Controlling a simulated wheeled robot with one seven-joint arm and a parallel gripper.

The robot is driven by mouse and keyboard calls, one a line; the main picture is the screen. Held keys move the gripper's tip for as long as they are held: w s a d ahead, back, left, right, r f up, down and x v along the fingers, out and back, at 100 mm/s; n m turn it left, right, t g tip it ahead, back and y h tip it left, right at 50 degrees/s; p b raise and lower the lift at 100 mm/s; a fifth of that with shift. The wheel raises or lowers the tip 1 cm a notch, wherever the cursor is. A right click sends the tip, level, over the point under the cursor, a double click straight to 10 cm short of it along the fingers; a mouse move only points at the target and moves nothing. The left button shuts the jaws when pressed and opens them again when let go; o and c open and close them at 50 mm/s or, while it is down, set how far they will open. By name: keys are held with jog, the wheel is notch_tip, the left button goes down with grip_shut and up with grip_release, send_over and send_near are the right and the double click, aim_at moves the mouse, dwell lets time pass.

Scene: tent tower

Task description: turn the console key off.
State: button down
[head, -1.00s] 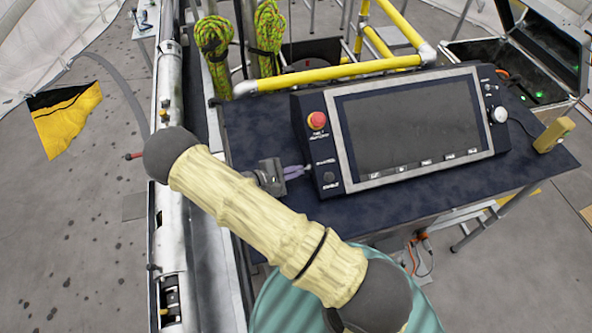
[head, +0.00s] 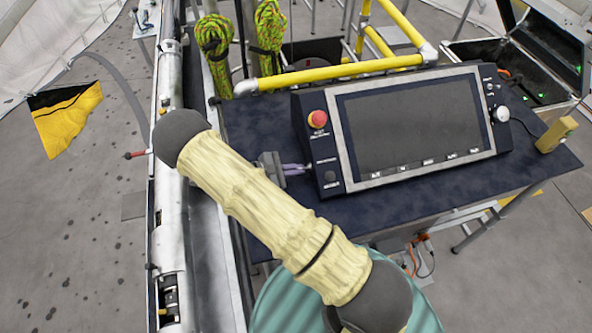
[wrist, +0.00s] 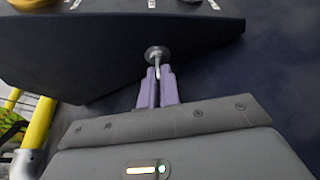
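The console (head: 330,150) is a dark box with a large blank screen, standing on a dark blue table. In the wrist view, the console's side panel (wrist: 130,50) holds a round metal lock with a silver key (wrist: 157,68) sticking out of it. My gripper (wrist: 158,72) points at this panel, its two purple fingers close together on either side of the key. They look shut on it. In the head view, my gripper (head: 304,167) is at the console's left side; the key is too small to make out there.
A red button (head: 317,119) is on the console's left face, and a white knob (head: 501,114) on its right. A yellow rail (head: 335,73) runs behind the table (head: 250,120). A yellowish block (head: 555,134) stands at the table's right end.

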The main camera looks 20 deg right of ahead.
jog(key=shift+w+n+g, duration=0.1)
jog(key=shift+n+g, duration=0.7)
jog(key=shift+n, duration=0.4)
jog(key=c, duration=1.6)
grip_release()
jog(key=shift+b, duration=0.3)
jog(key=b+v, duration=0.5)
jog(key=v, duration=1.2)
jog(key=shift+a+r+b, duration=0.15)
jog(key=shift+a+b, duration=0.05)
jog(key=shift+b, duration=0.15)
